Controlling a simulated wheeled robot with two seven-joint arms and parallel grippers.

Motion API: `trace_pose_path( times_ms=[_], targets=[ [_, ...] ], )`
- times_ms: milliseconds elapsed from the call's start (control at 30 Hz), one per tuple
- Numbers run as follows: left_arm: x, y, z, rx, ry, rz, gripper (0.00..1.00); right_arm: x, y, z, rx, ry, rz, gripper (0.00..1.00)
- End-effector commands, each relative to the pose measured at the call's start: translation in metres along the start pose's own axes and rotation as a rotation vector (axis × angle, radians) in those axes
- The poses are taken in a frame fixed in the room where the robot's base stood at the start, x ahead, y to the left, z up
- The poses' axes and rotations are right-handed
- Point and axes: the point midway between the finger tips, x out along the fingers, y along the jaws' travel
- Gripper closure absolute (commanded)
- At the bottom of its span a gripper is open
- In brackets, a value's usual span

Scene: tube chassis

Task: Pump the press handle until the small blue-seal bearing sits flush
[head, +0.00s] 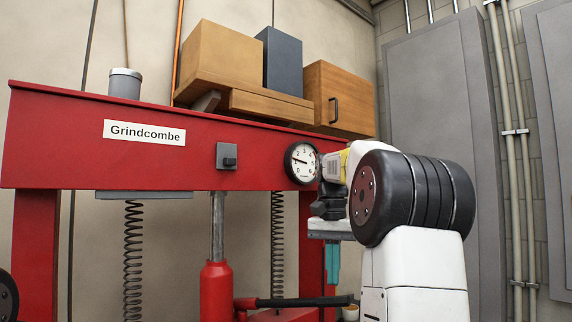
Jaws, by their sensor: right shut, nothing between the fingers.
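The red press (60,130) marked Grindcombe fills the left and middle. Its black pump handle (300,301) lies nearly level at the bottom, beside the red jack (215,290) with its steel ram (217,225) up towards the crossbeam. My right gripper (332,278) hangs from my right arm, pointing down, with teal fingers shut and empty. In the picture it is just above the right end of the handle, apparently apart from it. The blue-seal bearing is not visible. My left gripper is not in view.
A round pressure gauge (301,163) is on the crossbeam, its needle pointing left. Two coil springs (133,260) hang below the beam. Wooden boxes (225,65) sit above and behind the press. Grey cabinets (440,95) stand at the right. A small cup (350,312) shows near the handle's end.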

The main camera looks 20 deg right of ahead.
Motion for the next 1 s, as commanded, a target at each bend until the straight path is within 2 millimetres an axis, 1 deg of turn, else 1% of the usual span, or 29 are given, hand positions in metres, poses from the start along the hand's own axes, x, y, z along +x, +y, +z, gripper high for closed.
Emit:
trace_pose_path(
  times_ms=[233, 867, 1000],
  targets=[
    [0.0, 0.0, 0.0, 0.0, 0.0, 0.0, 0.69, 0.003, 0.0, 0.0, 0.0, 0.0, 0.0, 1.0],
    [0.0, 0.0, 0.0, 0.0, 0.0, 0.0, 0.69, 0.041, 0.0, 0.0, 0.001, -0.001, 0.0, 1.0],
    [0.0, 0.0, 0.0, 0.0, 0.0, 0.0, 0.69, 0.041, 0.0, 0.0, 0.001, 0.0, 0.0, 1.0]
  ],
)
